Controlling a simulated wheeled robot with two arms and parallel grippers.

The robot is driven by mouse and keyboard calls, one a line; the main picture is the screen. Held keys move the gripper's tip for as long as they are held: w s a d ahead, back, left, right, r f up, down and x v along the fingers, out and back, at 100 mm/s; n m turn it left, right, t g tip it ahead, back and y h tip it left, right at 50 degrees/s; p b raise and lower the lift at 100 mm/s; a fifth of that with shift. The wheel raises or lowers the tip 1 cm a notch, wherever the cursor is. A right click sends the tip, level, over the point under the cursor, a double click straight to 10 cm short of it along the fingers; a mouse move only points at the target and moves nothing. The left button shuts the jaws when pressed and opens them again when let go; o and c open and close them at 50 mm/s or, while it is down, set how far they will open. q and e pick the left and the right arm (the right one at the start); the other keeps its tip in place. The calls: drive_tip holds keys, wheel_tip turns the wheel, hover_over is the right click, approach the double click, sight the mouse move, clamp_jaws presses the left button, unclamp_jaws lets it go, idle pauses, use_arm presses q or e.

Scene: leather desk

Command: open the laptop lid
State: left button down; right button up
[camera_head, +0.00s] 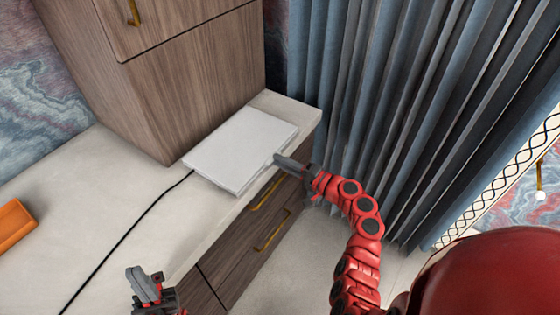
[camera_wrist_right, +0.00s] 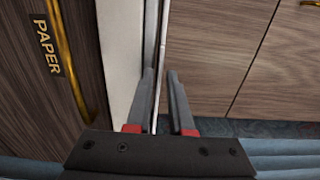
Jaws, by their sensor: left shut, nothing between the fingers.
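The laptop (camera_head: 243,146) is a flat, pale grey slab with its lid closed, lying on the desk against the wooden cabinet. My right gripper (camera_head: 277,160) is at the laptop's right-hand edge. In the right wrist view its two fingers (camera_wrist_right: 162,88) are apart, with the thin laptop edge (camera_wrist_right: 160,50) running between them. A gap shows beside the right finger; whether the other finger touches the laptop I cannot tell. My left gripper (camera_head: 140,275) is shut and empty at the bottom, near the desk's front edge, well away from the laptop.
A black cable (camera_head: 125,237) runs from the laptop across the pale desktop (camera_head: 75,200). An orange tray (camera_head: 14,224) lies at far left. The wooden cabinet (camera_head: 190,75) stands behind the laptop. Drawers with brass handles (camera_head: 268,193) are below the desk edge; curtains (camera_head: 400,100) hang to the right.

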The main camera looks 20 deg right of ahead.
drive_tip(key=shift+w+a, duration=0.25)
drive_tip(key=shift+a, duration=0.05)
clamp_jaws()
idle(1.3)
